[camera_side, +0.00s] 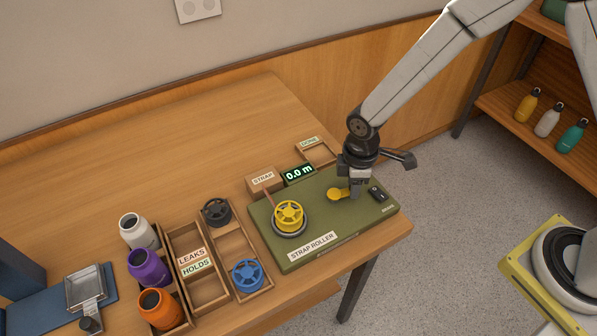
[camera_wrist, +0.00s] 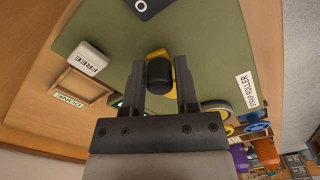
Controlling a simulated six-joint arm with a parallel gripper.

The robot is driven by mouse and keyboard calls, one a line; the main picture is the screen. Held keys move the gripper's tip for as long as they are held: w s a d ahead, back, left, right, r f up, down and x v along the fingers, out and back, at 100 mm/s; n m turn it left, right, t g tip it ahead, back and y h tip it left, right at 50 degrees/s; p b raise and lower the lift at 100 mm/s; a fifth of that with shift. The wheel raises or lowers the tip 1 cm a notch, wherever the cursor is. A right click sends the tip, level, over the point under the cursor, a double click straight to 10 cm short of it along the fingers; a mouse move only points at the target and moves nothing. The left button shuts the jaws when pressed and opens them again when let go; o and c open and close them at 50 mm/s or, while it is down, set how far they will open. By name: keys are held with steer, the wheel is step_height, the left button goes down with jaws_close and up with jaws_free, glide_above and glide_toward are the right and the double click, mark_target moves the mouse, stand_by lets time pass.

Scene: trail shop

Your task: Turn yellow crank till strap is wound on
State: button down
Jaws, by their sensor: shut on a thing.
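The green strap roller board (camera_side: 330,238) lies at the right end of the table. The yellow crank (camera_side: 336,194) is at its right part, under my gripper (camera_side: 355,190). In the wrist view my gripper (camera_wrist: 160,90) is shut on the crank's black knob (camera_wrist: 159,76), and some of the yellow crank (camera_wrist: 157,54) shows around it. A yellow spool (camera_side: 288,214) sits on a grey ring on the board's left. A reddish strap (camera_side: 268,197) runs from the STRAP box (camera_side: 262,180) towards the spool. The display (camera_side: 298,174) reads 0.0 m.
A DONE tray (camera_side: 318,154) stands behind the board. A black switch (camera_side: 377,193) is at the board's right. The table's back left is clear.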

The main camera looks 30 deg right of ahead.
steer(key=shift+s+a, duration=0.2)
steer(key=shift+s, duration=0.35)
